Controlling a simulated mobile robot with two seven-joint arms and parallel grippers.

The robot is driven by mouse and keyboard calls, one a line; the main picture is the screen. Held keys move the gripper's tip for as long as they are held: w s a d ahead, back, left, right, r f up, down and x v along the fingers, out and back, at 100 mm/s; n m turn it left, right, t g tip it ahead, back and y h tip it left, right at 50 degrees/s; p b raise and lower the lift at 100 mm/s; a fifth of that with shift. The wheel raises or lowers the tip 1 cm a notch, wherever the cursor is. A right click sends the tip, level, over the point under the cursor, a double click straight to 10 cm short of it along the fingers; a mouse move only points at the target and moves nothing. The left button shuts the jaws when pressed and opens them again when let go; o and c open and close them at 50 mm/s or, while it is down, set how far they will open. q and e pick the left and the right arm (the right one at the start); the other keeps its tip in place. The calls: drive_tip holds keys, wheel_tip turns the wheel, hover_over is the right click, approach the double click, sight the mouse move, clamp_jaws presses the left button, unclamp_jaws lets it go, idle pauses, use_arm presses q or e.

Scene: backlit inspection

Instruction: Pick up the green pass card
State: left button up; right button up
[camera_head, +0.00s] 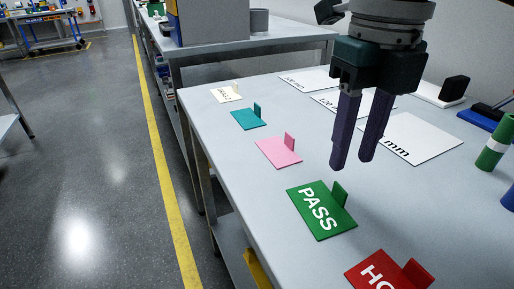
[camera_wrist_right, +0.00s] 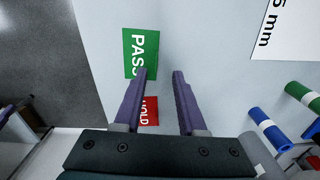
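The green pass card (camera_head: 321,211) lies on the table near its left edge, with white PASS lettering and a small upright green tab (camera_head: 339,193) on it. In the right wrist view the green pass card (camera_wrist_right: 139,53) is beyond the left finger, which covers its lower right part. My right gripper (camera_head: 352,164) is open and empty, above the table and behind the card in the head view. It also shows in the right wrist view (camera_wrist_right: 162,75), its two purple fingers apart. My left gripper is not in view.
The red hold card (camera_head: 380,272) lies in front of the pass card; a pink card (camera_head: 279,153) and a teal card (camera_head: 249,118) lie behind it. White labelled sheets (camera_head: 410,138) and a green cylinder (camera_head: 494,146) are to the right. Table between is clear.

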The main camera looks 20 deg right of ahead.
sight(341, 188)
drive_tip(key=f, duration=0.5)
drive_tip(key=shift+s+a+f+b, duration=0.1)
drive_tip(key=shift+a+f+b, duration=0.15)
drive_tip(key=shift+a+b, duration=0.1)
clamp_jaws()
